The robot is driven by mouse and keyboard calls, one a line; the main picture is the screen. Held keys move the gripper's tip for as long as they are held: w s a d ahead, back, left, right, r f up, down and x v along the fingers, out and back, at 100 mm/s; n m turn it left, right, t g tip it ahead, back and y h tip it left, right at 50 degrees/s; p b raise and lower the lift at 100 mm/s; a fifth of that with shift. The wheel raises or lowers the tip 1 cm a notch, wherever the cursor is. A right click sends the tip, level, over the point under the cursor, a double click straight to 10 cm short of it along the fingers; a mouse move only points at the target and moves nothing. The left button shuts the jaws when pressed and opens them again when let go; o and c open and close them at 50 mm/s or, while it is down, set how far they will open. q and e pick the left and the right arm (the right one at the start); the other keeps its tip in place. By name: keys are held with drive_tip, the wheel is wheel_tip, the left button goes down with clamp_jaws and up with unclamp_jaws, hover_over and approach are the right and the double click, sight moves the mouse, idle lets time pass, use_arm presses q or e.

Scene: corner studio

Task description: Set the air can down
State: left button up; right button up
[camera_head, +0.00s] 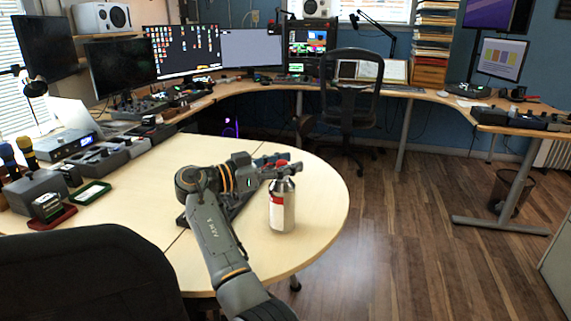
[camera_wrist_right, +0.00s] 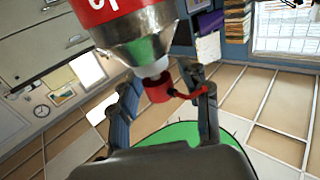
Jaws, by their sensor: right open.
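The air can (camera_head: 283,212) is silver with a red and white label. It stands upright on the pale round-ended table (camera_head: 325,200), near its right edge. My right gripper (camera_head: 287,170) is at the top of the can. In the right wrist view, the can (camera_wrist_right: 135,30) shows its red label, metal shoulder and white neck. Its red nozzle (camera_wrist_right: 158,90) lies between the open fingers of my right gripper (camera_wrist_right: 165,88). My left gripper does not show.
Blue and red items (camera_head: 268,160) lie partly hidden behind my right gripper. A dark office chair (camera_head: 95,275) stands at the front left. Small devices and microphones line the table's left side. Bare tabletop surrounds the can, and open wooden floor (camera_head: 420,240) lies to the right.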

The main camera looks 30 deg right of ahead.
drive_tip(key=a, duration=0.7)
drive_tip(key=shift+w+a, duration=0.25)
drive_tip(key=shift+w, duration=0.05)
drive_tip(key=shift+r, duration=0.1)
